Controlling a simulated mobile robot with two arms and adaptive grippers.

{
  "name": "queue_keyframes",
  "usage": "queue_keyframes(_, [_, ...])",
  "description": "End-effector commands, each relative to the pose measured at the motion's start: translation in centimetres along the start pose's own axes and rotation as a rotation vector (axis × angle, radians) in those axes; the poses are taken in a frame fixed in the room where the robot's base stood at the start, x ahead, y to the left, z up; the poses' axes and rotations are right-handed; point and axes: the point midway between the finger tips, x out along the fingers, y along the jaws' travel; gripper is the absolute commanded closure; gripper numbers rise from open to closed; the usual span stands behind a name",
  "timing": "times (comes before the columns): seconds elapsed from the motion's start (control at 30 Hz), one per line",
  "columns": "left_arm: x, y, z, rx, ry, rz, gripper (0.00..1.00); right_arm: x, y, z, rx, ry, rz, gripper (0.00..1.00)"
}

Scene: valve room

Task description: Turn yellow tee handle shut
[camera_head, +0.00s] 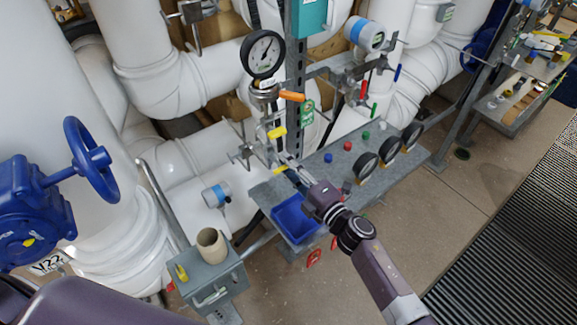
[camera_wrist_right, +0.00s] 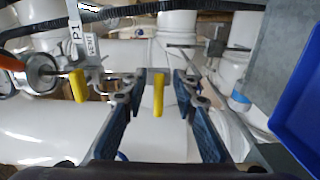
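Two yellow handles show on the piping below the round gauge. The upper yellow handle (camera_head: 277,132) sits under an orange lever and also shows at left in the right wrist view (camera_wrist_right: 78,86). The lower yellow handle (camera_head: 281,168) is at the tip of my right gripper (camera_head: 288,163). In the right wrist view, this handle (camera_wrist_right: 158,94) stands between the two fingers of my right gripper (camera_wrist_right: 159,82). The fingers are open, with a gap on each side of it. The handle's stem is hard to see. My left gripper is out of view.
A gauge (camera_head: 263,54) and orange lever (camera_head: 292,96) stand above the handles. A blue handwheel (camera_head: 91,160) and a grey box with a beige cup (camera_head: 211,243) are at left. White pipes lie behind.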

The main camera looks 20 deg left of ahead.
Motion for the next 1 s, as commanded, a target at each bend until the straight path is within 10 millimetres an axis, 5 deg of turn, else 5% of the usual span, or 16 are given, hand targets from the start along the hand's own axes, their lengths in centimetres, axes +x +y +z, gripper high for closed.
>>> queue_keyframes(0.27, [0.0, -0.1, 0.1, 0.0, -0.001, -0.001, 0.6, -2.4, -0.1, 0.1, -0.003, -0.001, -0.002, 0.74])
queue_keyframes(0.7, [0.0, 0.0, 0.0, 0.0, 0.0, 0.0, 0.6, -10.8, -0.1, 0.0, 0.001, 0.0, -0.002, 0.74])
queue_keyframes(1.0, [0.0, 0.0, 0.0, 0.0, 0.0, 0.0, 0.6, -12.1, 0.0, 0.0, 0.001, 0.0, 0.0, 0.74])
